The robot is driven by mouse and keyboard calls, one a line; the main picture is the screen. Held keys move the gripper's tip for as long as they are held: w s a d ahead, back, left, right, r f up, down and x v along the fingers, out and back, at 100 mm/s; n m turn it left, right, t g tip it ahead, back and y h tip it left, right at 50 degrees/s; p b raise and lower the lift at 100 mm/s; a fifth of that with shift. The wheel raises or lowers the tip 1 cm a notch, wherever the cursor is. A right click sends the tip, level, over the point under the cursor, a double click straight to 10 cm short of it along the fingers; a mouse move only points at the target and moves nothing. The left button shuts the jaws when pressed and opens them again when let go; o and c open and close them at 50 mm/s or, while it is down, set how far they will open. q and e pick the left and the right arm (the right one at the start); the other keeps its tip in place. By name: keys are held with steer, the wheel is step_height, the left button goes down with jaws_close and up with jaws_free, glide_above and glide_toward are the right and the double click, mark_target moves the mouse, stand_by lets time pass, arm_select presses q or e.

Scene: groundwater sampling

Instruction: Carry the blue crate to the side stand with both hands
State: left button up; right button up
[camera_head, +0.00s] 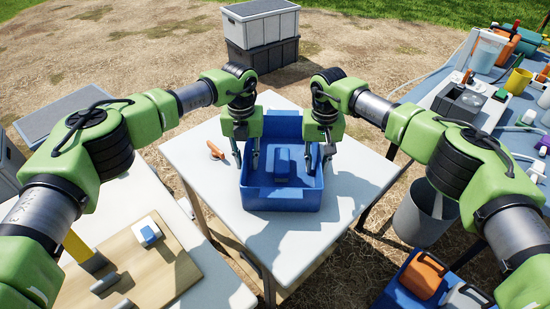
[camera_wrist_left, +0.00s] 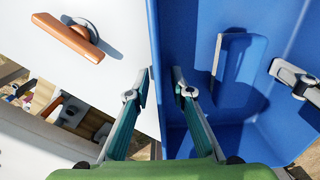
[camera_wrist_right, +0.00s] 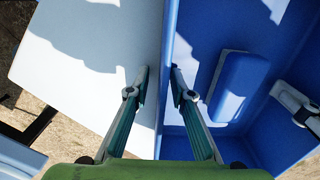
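The blue crate (camera_head: 283,200) stands upright on a white table (camera_head: 190,150) in the middle of the head view. A raised blue block shape (camera_head: 283,162) shows inside it. My left gripper (camera_head: 246,155) points down at the crate's left wall, my right gripper (camera_head: 318,155) at its right wall. In the left wrist view, the left fingers (camera_wrist_left: 162,85) are apart, one on each side of the wall. In the right wrist view, the right fingers (camera_wrist_right: 160,85) straddle the other wall the same way. I see gaps beside both walls.
An orange-handled tool (camera_head: 215,150) lies on the white table left of the crate. A wooden board (camera_head: 135,265) with small items is at lower left. A grey bucket (camera_head: 425,212) stands to the right, below a cluttered workbench (camera_head: 525,75). Stacked bins (camera_head: 262,22) stand behind.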

mark_target(319, 148)
arm_select(q)
steer(key=shift+r, duration=0.1)
step_height(319, 148, up, 11)
steer(key=shift+f, duration=0.15)
steer(key=shift+r, duration=0.55)
arm_select(e)
steer(key=shift+r, duration=0.2)
step_height(319, 148, up, 12)
steer(key=shift+f, duration=0.15)
